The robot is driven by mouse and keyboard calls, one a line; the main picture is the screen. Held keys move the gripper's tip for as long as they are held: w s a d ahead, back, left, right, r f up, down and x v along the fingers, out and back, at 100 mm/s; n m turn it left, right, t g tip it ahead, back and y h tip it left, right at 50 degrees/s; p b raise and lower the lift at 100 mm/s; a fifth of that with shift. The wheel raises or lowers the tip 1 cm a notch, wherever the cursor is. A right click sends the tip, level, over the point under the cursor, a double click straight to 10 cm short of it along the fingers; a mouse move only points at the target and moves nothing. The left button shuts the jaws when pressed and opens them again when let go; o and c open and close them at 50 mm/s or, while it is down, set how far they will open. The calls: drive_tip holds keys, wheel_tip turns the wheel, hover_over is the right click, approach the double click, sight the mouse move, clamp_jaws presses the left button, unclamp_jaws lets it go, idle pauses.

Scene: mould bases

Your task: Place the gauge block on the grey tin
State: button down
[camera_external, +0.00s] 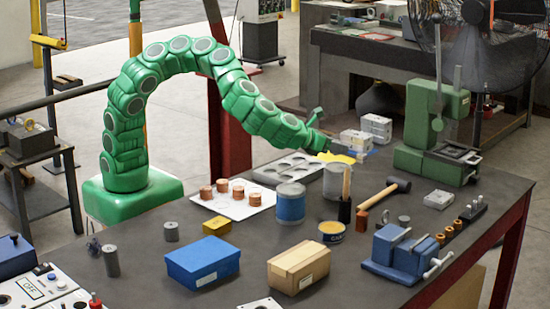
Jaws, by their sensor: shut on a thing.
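My gripper (338,156) is at the end of the green arm, low over the back of the bench, just above the grey tin (338,182). A yellow piece shows at the arm's end, with a small bluish piece beside it. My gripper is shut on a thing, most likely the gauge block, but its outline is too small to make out. I cannot tell whether the held thing touches the tin.
A dark brush or handle holder (345,211), a yellow-topped can (331,232) and a mallet (383,198) stand close in front and right. A grey tray (268,172) and a white board (236,208) with copper cylinders lie left. Pale blocks (355,141) are behind.

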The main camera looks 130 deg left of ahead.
sight(338, 166)
drive_tip(key=shift+w+a+f, duration=0.15)
drive_tip(key=shift+w+f, duration=0.15)
drive_tip(key=shift+f, duration=1.6)
drive_tip(key=shift+f, duration=0.15)
drive_tip(key=c, duration=0.7)
unclamp_jaws()
drive_tip(key=shift+v, duration=6.05)
